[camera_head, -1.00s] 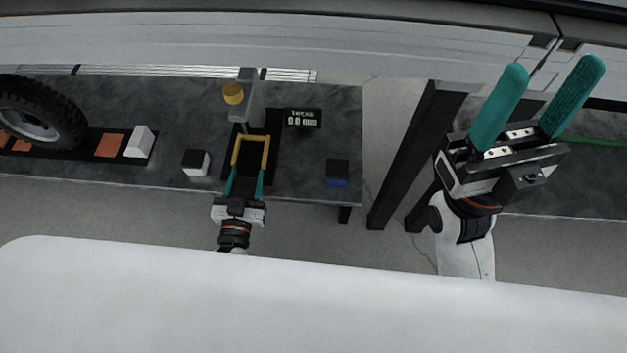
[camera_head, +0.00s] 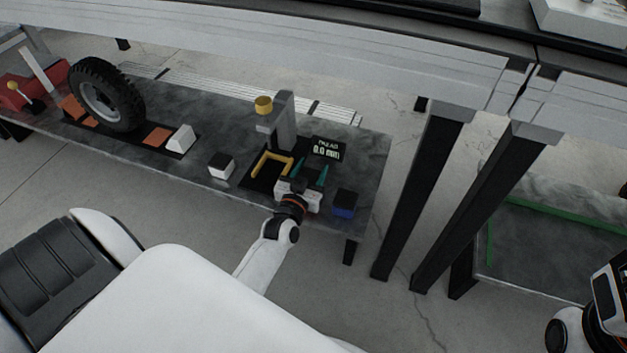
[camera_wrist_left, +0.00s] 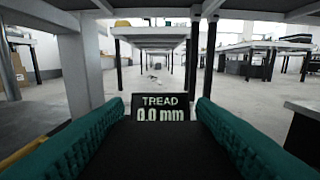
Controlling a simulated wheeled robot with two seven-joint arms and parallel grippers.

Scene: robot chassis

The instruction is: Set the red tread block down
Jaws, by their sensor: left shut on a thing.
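My left gripper (camera_head: 307,174) is over the bench beside the yellow U-shaped frame (camera_head: 272,160), to its right. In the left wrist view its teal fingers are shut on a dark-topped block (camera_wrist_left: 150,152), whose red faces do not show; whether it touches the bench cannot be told. A small display (camera_head: 327,148) reads TREAD 0.0 mm; it also shows straight ahead in the left wrist view (camera_wrist_left: 160,106). A dark-topped blue block (camera_head: 344,204) stands just right of the gripper. My right gripper's body (camera_head: 605,292) is at the right edge, its fingers out of frame.
A dark-topped white block (camera_head: 221,166) stands left of the frame. A grey post with a yellow knob (camera_head: 264,105) rises behind it. A tyre (camera_head: 107,95) stands on a strip farther left. Dark legs (camera_head: 425,190) stand beyond the bench's right end.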

